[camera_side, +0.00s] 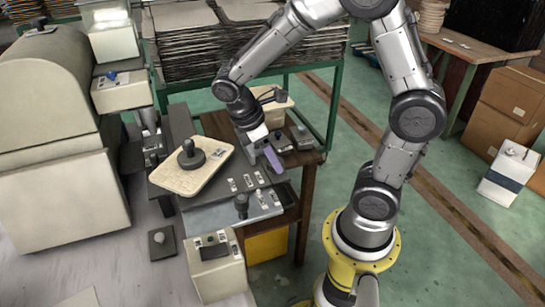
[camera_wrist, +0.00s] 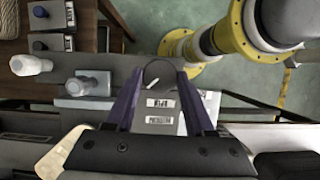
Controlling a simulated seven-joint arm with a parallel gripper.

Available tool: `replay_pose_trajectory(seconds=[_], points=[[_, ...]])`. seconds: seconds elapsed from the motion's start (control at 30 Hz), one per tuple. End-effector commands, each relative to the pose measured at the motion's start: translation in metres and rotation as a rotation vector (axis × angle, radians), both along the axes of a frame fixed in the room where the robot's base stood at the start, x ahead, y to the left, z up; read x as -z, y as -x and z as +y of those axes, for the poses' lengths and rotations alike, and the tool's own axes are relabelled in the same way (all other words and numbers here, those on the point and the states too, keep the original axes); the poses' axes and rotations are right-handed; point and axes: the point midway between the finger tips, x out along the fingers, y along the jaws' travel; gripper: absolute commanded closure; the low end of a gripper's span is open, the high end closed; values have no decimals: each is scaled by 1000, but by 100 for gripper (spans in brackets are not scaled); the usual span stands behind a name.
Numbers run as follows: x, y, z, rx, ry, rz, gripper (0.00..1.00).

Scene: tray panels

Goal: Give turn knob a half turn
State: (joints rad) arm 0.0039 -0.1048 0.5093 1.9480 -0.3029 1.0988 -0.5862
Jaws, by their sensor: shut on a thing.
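The turn knob (camera_wrist: 158,74) is a dark round knob with a white pointer line, on a light grey panel (camera_wrist: 172,128) with printed labels in the wrist view. The pointer line is slanted. My gripper (camera_wrist: 160,80) has its two purple fingers on either side of the knob and is shut on it. In the side view my gripper (camera_side: 268,158) is low over the panels on the table, with a purple finger showing. The knob is hidden there, behind or under the gripper.
A cream tray (camera_side: 168,178) with a black joystick (camera_side: 190,155) lies left of my gripper. Small labelled switches and a dark upright knob (camera_side: 241,204) stand in front. In the wrist view, pale knobs (camera_wrist: 82,86) stand at the left. Open floor lies right of the table.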

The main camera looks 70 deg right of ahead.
Motion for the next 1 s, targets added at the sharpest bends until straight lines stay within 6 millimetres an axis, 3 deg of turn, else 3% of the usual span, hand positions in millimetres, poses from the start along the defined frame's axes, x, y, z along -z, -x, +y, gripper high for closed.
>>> replay_pose_trajectory(seconds=[1.0], points=[[-1,-3,-8,968,-1,-3,100]])
